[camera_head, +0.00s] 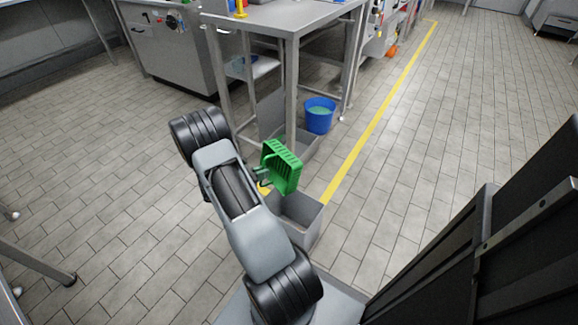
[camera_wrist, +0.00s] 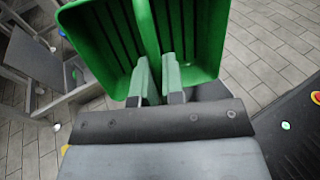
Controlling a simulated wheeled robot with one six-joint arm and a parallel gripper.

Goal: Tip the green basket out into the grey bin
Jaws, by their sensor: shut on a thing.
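The green basket (camera_head: 281,167) is held tilted on its side at the end of my arm, above the far rim of the grey bin. My gripper (camera_head: 264,179) is shut on the basket. In the wrist view my gripper (camera_wrist: 158,78) has its two fingers around a green bar in the middle of the basket (camera_wrist: 105,40). The part of the inside that shows there looks empty. The grey bin (camera_head: 308,231) stands on the floor just below and to the right of the basket. My arm hides its left part, and I cannot see its contents.
A steel table (camera_head: 290,18) stands behind, with a grey container (camera_head: 302,150) on the floor by its leg. A blue bucket (camera_head: 319,115) with something green inside stands beside it. A yellow line (camera_head: 375,120) crosses the floor.

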